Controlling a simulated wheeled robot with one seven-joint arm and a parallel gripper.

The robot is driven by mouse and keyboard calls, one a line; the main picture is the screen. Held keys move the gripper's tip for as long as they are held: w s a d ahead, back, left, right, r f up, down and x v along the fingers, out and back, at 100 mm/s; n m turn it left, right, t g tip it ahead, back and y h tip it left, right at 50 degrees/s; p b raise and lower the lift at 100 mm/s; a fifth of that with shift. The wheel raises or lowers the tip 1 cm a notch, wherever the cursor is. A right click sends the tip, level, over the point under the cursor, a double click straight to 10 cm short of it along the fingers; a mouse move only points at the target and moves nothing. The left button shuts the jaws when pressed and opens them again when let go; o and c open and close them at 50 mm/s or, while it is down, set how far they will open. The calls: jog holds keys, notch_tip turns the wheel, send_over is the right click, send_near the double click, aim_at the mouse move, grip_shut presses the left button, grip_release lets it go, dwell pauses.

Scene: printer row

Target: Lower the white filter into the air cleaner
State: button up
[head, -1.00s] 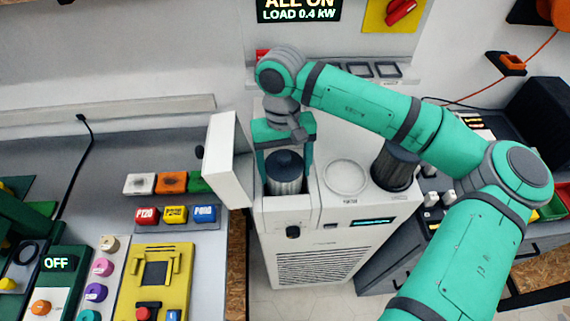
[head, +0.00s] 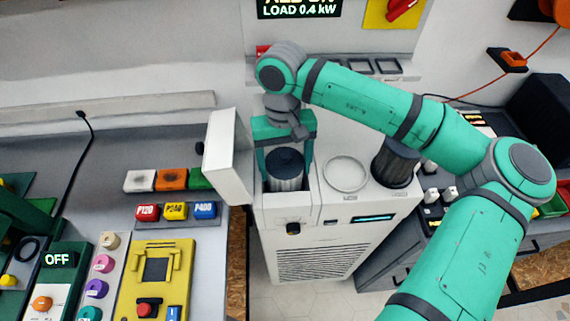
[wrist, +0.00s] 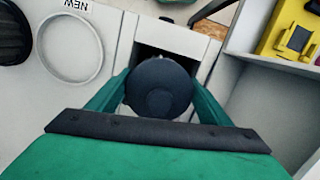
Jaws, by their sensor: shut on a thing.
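The white filter (head: 285,182) has a pale pleated body and a dark round cap, which fills the middle of the wrist view (wrist: 158,88). My gripper (head: 284,165) is shut on it, with a green finger on either side. The filter is upright in the open bay of the air cleaner (head: 310,240), its lower end hidden behind the bay's front edge. I cannot tell whether it touches the bottom. The air cleaner's white door (head: 228,160) stands open at the left of the bay.
A dark grey filter (head: 396,165) stands on the air cleaner's top at the right. Beside it is an empty ring (head: 346,174), with a NEW label in the wrist view. A bench with coloured blocks (head: 175,212) and a yellow device (head: 155,280) lies left.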

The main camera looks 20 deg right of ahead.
jog(key=o, duration=1.3)
jog(key=r, duration=0.3)
jog(key=w+r, duration=0.1)
jog(key=r, duration=0.6)
jog(key=shift+w+d+r, duration=0.1)
jog(key=shift+w+r, duration=0.05)
jog(key=shift+r, duration=0.2)
